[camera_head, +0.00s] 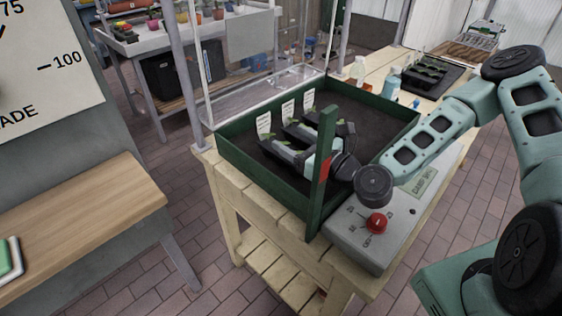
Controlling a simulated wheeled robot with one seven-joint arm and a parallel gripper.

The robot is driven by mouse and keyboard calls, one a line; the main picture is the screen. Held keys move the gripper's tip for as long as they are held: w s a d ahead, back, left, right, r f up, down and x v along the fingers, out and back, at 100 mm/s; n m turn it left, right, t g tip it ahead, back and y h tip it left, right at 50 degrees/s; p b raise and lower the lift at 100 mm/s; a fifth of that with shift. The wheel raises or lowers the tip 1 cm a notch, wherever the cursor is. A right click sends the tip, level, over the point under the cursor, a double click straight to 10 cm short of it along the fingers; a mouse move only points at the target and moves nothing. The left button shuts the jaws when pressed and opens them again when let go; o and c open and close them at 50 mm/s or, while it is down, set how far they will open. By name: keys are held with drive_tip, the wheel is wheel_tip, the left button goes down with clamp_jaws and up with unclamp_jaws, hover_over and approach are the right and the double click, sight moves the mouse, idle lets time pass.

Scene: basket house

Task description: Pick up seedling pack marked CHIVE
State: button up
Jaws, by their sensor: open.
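Several black seedling packs with small green leaves stand in a row at the left inside a green-walled tray (262,179). Three white labels stand up behind them: the left label (264,125), the middle label (288,110) and the back label (308,99). The print is too small to read, so I cannot tell which one is CHIVE. The nearest pack (280,152) is at the left front of the row. My gripper (312,163) is open, low over the tray beside the packs. Its fingertips are partly hidden by a green post and hard to make out.
A grey control box with a red knob (376,223) is at the right front. Bottles (391,83) and a black tray (432,75) stand behind. The tray's right part is bare.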

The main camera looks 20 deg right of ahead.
sight(264, 119)
drive_tip(key=x, duration=0.4)
drive_tip(key=shift+r+p, duration=0.1)
drive_tip(key=shift+p, duration=0.25)
drive_tip(key=x, duration=0.1)
drive_tip(key=p+x, duration=0.1)
drive_tip(key=x, duration=0.2)
drive_tip(key=shift+w+r+p, duration=0.1)
drive_tip(key=shift+r+p, duration=0.2)
drive_tip(key=shift+p, duration=0.05)
drive_tip(key=shift+w+a+f, duration=0.1)
drive_tip(key=shift+w+a, duration=0.1)
drive_tip(key=shift+w, duration=0.25)
drive_tip(key=c, duration=1.4)
drive_tip(key=shift+c, duration=0.3)
